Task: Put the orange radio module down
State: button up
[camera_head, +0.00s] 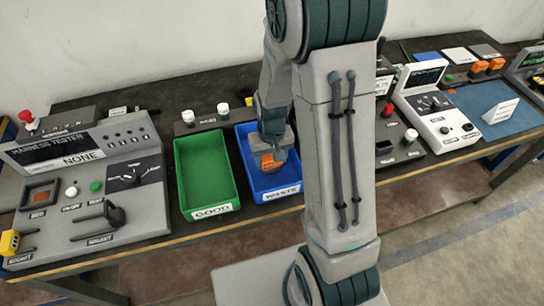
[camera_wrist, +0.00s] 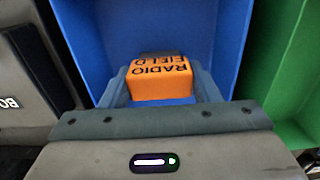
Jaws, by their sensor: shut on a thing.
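The orange radio module (camera_wrist: 158,82) sits between the fingers of my gripper (camera_wrist: 160,95), with upside-down lettering "RADIO FIELD" facing the wrist camera. In the head view the orange module (camera_head: 268,163) shows just under my gripper (camera_head: 271,158), over the blue bin marked WASTE (camera_head: 284,192). The wrist view shows the blue bin's walls (camera_wrist: 75,35) around the module. I cannot tell whether the module touches the bin floor. My gripper is shut on the module.
A green bin marked GOOD (camera_head: 205,172) stands to the left, its inside empty. A harness tester (camera_head: 80,175) is farther left. My arm hides part of the table to the right. More orange modules (camera_head: 487,66) lie at the back right.

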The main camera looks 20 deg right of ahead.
aim_at(271, 157)
jog(key=shift+f, duration=0.25)
jog(key=o, duration=1.3)
jog(key=shift+r, duration=0.1)
jog(key=shift+r, duration=0.1)
notch_tip(271, 157, up, 11)
jog(key=s+r+t, duration=0.1)
jog(key=s+r, duration=0.2)
jog(key=s, duration=0.1)
jog(key=s+r+t, duration=0.1)
jog(key=s+r, duration=0.2)
jog(key=s, duration=0.1)
jog(key=s+r+t, duration=0.1)
jog(key=s+r, duration=0.3)
jog(key=s, duration=0.1)
jog(key=shift+d+t+b, duration=0.1)
jog(key=shift+t+b, duration=0.2)
